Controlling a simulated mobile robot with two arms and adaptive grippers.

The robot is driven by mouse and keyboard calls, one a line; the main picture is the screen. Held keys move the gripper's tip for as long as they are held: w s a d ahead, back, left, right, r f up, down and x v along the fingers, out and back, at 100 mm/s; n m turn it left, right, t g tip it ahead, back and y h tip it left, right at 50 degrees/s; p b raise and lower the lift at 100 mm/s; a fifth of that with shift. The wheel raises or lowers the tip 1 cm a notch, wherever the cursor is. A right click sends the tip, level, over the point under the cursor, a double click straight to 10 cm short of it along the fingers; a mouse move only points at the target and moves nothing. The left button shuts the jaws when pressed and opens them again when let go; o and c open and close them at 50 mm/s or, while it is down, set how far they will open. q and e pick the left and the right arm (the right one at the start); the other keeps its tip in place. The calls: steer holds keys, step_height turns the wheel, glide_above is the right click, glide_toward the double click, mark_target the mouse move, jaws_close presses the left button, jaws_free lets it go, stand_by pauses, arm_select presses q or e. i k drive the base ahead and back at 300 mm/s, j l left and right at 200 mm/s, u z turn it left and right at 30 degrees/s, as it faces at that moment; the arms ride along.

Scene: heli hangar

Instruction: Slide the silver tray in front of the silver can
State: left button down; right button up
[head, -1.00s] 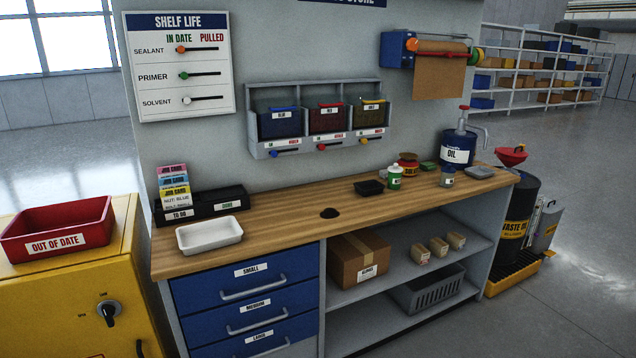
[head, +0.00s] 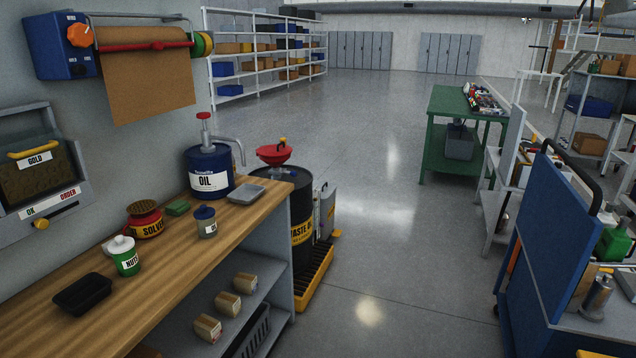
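A small silver-grey tray (head: 246,193) lies flat near the right end of the wooden workbench, beside the blue oil drum. A small silver-grey can with a blue lid (head: 206,222) stands upright on the bench, left of the tray and nearer the front edge. The tray and can are apart. Neither of my grippers shows in the head view.
The blue oil drum (head: 209,171) with a pump spout stands behind the can. A red solvent can (head: 145,220), a green-and-white nuts bottle (head: 124,256) and a black tray (head: 83,294) stand leftward. A waste drum (head: 301,217) with a red funnel adjoins the bench end.

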mark_target(245, 193)
steer(key=i+l, duration=0.2)
steer(key=i, duration=0.3)
steer(key=i+l+u, duration=0.15)
steer(key=i, duration=0.4)
steer(key=i+l, duration=0.25)
steer(key=i, duration=0.25)
